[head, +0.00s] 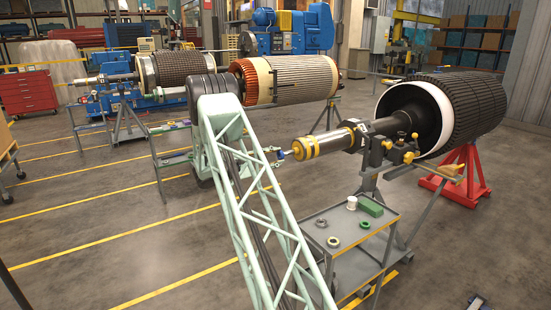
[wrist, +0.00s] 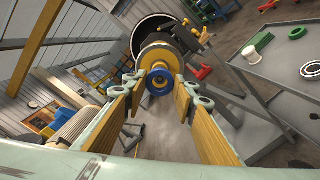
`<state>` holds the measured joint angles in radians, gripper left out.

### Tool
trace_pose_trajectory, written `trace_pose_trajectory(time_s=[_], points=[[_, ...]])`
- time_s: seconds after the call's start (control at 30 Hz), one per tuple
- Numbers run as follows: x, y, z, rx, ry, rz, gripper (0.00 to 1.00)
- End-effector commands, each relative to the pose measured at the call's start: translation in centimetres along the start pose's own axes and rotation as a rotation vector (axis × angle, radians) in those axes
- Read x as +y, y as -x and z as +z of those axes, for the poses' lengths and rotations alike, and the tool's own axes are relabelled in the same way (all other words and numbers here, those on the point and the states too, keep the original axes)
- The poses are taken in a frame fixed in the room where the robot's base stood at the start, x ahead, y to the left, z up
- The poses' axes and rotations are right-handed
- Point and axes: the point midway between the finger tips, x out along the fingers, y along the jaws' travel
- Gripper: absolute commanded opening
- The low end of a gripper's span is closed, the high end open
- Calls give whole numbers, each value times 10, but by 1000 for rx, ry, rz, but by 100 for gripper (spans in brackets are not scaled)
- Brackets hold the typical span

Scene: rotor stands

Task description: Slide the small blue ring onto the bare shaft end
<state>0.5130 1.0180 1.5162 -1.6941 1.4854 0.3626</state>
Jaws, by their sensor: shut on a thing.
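The small blue ring (wrist: 160,82) is between my fingertips in the wrist view, and it shows as a small blue spot (head: 281,155) in the head view. My gripper (wrist: 158,88) is shut on it; in the head view my gripper (head: 277,154) is partly behind my arm. The shaft (head: 325,141) is a grey cylinder with yellow bands, its end pointing left toward my gripper. In the wrist view the yellow shaft end (wrist: 163,56) lies right behind the ring, roughly in line with it. I cannot tell whether the ring touches it or is around it.
A large black rotor (head: 463,110) on a red stand (head: 460,177) is to the right. Another rotor (head: 300,78) stands behind my arm.

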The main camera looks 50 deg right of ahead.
Motion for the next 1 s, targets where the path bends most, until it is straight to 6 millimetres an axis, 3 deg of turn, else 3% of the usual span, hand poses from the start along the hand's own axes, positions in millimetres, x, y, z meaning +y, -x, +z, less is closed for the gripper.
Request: trace_pose_trajectory(time_s=[1.0], points=[[0,-11,0,0,0,0,16]])
